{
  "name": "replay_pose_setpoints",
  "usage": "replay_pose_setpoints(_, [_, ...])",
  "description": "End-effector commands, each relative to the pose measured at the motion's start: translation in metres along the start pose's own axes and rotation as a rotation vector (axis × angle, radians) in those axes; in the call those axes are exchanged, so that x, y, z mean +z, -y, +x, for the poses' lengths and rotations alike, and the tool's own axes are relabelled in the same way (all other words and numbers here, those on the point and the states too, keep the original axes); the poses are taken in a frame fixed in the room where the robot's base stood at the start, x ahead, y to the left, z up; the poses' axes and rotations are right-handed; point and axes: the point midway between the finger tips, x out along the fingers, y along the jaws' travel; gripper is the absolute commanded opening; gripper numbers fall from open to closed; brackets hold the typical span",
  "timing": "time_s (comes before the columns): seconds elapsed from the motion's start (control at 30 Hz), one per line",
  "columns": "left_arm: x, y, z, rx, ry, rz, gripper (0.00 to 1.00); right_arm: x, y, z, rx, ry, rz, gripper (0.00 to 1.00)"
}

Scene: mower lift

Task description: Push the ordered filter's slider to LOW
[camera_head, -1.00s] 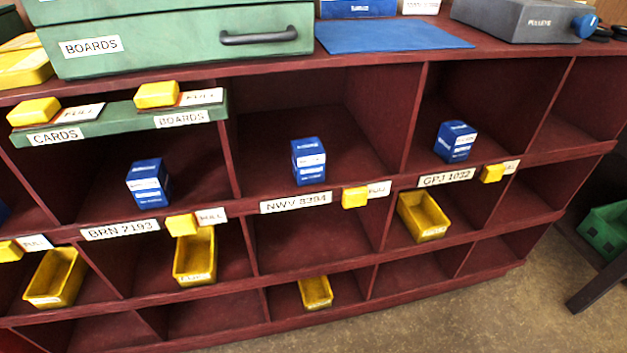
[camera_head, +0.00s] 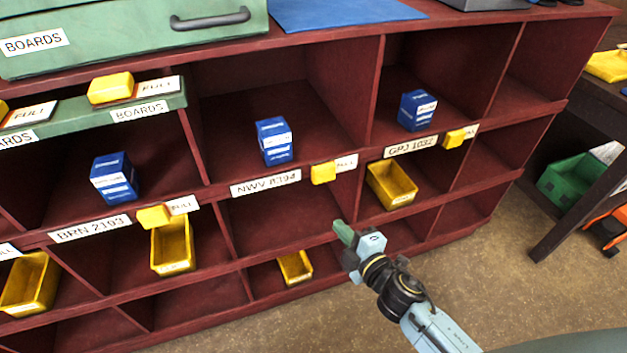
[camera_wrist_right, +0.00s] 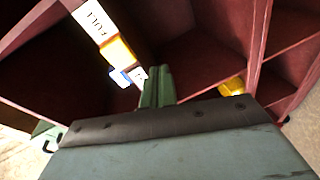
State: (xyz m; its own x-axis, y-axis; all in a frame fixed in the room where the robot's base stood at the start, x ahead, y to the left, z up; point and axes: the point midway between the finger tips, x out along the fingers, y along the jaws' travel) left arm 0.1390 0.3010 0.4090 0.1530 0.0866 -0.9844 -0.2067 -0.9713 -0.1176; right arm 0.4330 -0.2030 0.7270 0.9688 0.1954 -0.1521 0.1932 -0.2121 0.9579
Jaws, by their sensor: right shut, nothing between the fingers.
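Blue filter boxes stand in the shelf bays above the tags BRN 2193 (camera_head: 90,228), NWV 8394 (camera_head: 265,183) and GPJ 1032 (camera_head: 411,146). Beside each tag is a yellow slider: the BRN slider (camera_head: 153,216), the NWV slider (camera_head: 323,173) and the GPJ slider (camera_head: 454,138). White cards show at the right of these sliders; FULL seems to be on them. My right gripper (camera_head: 343,233) is shut and empty, below the NWV slider in the head view and apart from it. In the right wrist view its green fingers (camera_wrist_right: 158,87) are near a yellow slider (camera_wrist_right: 118,50) and a FULL card (camera_wrist_right: 93,18). My left gripper is out of view.
The dark red shelf (camera_head: 350,57) has upright dividers and a front lip. Yellow bins (camera_head: 392,184) sit in lower bays. A green case (camera_head: 130,35) marked BOARDS is on top. A green crate (camera_head: 566,182) and a dark table leg are at the right. Floor is open in front.

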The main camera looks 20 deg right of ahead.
Motion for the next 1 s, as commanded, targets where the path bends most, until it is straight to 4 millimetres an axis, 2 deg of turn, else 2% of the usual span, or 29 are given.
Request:
replay_pose_setpoints(0.03, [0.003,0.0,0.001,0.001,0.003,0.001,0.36,-0.017,-0.02,0.003,0.047,-0.064,-0.083,0.0])
replay_pose_setpoints(0.1, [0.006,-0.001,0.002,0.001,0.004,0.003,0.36,-0.034,-0.037,0.005,0.091,-0.13,-0.173,0.0])
replay_pose_setpoints(0.2, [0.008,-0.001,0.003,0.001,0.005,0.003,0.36,-0.048,-0.048,0.005,0.124,-0.18,-0.246,0.0])
replay_pose_setpoints(0.67, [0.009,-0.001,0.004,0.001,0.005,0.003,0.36,-0.052,-0.051,0.011,0.132,-0.191,-0.263,0.0])
replay_pose_setpoints(0.77, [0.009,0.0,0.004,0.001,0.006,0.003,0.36,-0.054,-0.052,0.021,0.133,-0.192,-0.264,0.0])
replay_pose_setpoints(1.0, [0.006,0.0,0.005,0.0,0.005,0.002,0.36,-0.063,-0.057,0.067,0.134,-0.191,-0.262,0.0])
